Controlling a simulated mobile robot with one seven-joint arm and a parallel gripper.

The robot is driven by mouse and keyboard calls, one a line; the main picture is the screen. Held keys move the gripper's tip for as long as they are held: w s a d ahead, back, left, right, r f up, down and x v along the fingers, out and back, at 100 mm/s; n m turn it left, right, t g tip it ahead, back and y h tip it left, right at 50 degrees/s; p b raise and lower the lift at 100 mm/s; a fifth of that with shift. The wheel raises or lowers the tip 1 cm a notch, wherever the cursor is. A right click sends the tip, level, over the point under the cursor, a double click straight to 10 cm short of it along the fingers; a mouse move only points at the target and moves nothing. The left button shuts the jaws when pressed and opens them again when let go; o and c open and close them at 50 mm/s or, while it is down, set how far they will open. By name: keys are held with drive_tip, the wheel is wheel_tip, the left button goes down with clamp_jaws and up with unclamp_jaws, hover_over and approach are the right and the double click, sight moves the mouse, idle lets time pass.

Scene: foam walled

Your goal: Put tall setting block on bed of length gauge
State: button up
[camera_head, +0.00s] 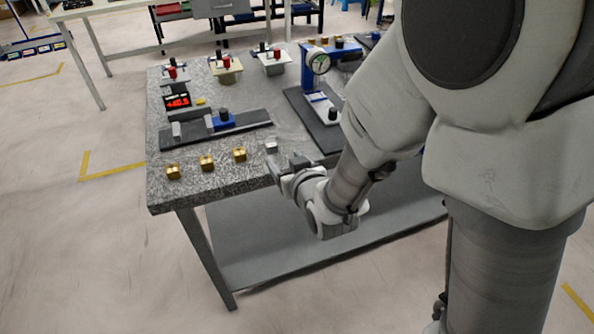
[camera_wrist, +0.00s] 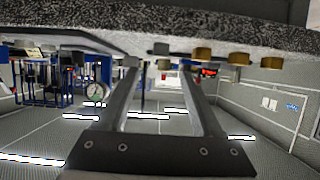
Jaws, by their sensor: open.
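The length gauge appears to be the long dark bed (camera_head: 245,122) with a blue carriage (camera_head: 223,120), on the speckled stone table. A small light-grey block (camera_head: 271,146) stands near the table's front edge, right of several brass blocks (camera_head: 207,162). I cannot tell for sure which is the tall setting block. My gripper (camera_head: 283,163) is at the front edge, just short of the grey block. In the wrist view, which looks upside down, the open, empty fingers (camera_wrist: 159,68) point towards a grey block (camera_wrist: 159,48), with brass blocks (camera_wrist: 201,54) to its right.
A blue dial gauge stand (camera_head: 312,82) on a dark plate stands right of the bed. A red digital display (camera_head: 177,101) sits behind the bed. Fixtures with red and black knobs (camera_head: 226,70) line the back. The stone table's (camera_head: 160,198) front edge is close to my gripper.

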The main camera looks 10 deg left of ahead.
drive_tip(key=shift+w+f+b, duration=0.15)
drive_tip(key=shift+f+b, duration=0.05)
drive_tip(key=shift+b, duration=0.85)
drive_tip(key=b, duration=0.3)
drive_tip(key=shift+s+d+r, duration=0.1)
drive_tip(key=shift+s+r, duration=0.05)
drive_tip(key=shift+s, duration=0.05)
